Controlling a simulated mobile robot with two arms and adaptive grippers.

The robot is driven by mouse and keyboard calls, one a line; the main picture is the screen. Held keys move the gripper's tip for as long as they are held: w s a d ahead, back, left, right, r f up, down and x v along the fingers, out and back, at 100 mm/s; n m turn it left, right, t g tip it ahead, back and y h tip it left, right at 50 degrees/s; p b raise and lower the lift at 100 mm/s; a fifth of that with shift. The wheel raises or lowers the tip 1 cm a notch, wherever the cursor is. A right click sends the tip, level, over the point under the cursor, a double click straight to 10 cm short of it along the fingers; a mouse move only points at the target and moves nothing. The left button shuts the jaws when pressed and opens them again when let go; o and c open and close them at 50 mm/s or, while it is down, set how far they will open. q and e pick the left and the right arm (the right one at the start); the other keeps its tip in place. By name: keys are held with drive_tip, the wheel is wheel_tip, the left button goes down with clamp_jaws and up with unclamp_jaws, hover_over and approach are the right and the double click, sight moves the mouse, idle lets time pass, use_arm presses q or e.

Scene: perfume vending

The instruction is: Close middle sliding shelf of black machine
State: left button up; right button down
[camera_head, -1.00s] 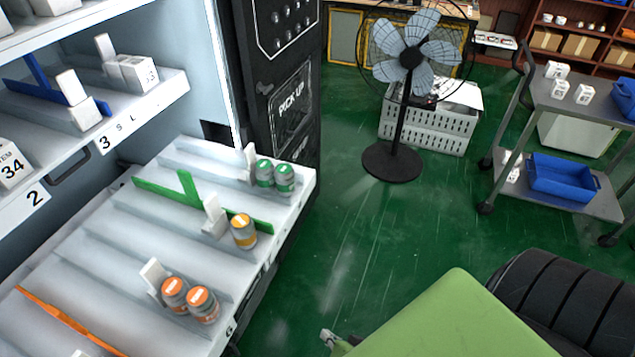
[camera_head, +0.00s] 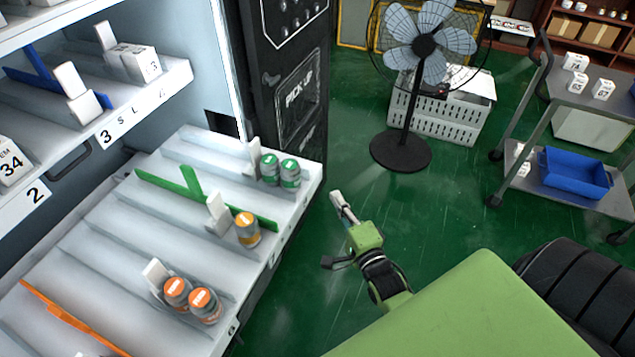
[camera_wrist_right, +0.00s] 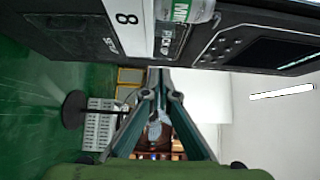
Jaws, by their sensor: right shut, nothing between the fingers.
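The black machine (camera_head: 287,85) stands open at the left. A white sliding shelf (camera_head: 100,235) is pulled out, with green-, yellow- and orange-labelled jars near its front edge. Another shelf (camera_head: 150,92), marked 2 and 3, sits above it and farther back. My right gripper (camera_head: 338,203) is shut and empty, just to the right of the pulled-out shelf's front corner and apart from it in the picture. In the right wrist view, my right gripper's fingers (camera_wrist_right: 160,95) meet below the shelf's front strip, labelled 8 (camera_wrist_right: 127,18). My left gripper is not in view.
A black standing fan (camera_head: 402,152) and a white crate (camera_head: 455,122) stand beyond the machine. A grey cart (camera_head: 560,190) with a blue bin (camera_head: 575,175) is at the right. Green floor is clear between the shelf and fan.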

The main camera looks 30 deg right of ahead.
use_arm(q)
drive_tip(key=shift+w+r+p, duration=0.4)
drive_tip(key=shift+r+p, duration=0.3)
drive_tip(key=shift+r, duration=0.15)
use_arm(e)
drive_tip(key=w+a, duration=0.1)
drive_tip(key=w, duration=0.6)
drive_tip(key=shift+w+a, duration=0.15)
drive_tip(key=shift+a, duration=0.2)
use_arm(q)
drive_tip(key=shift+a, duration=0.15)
use_arm(e)
drive_tip(key=shift+w, duration=0.15)
